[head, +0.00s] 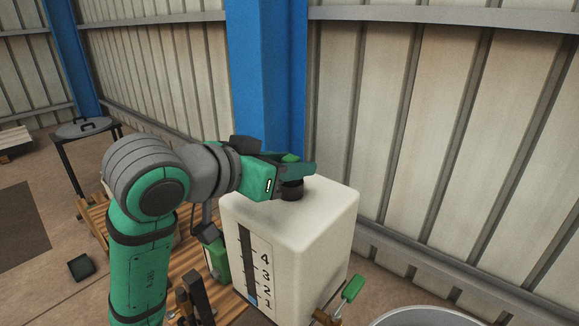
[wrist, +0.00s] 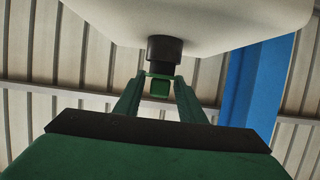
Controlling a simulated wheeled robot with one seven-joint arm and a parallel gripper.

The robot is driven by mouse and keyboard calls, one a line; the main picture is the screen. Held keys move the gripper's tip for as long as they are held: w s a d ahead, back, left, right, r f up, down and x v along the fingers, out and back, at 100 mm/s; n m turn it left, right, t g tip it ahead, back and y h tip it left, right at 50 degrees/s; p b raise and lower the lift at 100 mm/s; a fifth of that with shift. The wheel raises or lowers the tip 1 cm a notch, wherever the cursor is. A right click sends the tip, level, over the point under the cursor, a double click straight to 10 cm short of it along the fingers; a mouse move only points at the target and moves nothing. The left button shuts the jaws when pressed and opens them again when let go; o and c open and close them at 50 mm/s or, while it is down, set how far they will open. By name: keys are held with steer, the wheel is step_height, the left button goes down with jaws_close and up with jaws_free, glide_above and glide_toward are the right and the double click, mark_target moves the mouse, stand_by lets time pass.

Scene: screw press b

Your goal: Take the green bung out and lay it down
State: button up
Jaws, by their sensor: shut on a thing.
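The green bung (head: 291,158) is at the top of the white tank (head: 300,225), over a short black neck (head: 292,190). My gripper (head: 293,171) reaches in from the left and is shut on the bung. In the wrist view, which looks upside down, the bung (wrist: 160,88) sits between the fingertips (wrist: 161,77), in line with the black neck (wrist: 165,48). The fingers hide part of it. I cannot tell how deep it sits in the neck.
The tank stands on a slatted wooden surface (head: 188,262) and has a green-handled tap (head: 352,288) low at right. A blue column (head: 265,75) rises close behind. A grey round rim (head: 425,315) is at lower right. A small stand with a lid (head: 82,128) is far left.

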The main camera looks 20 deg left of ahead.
mark_target(290, 157)
steer(key=shift+r, duration=0.4)
steer(key=shift+s+r, duration=0.1)
steer(key=shift+r, duration=0.25)
steer(key=shift+r, duration=0.1)
steer(key=shift+r, duration=1)
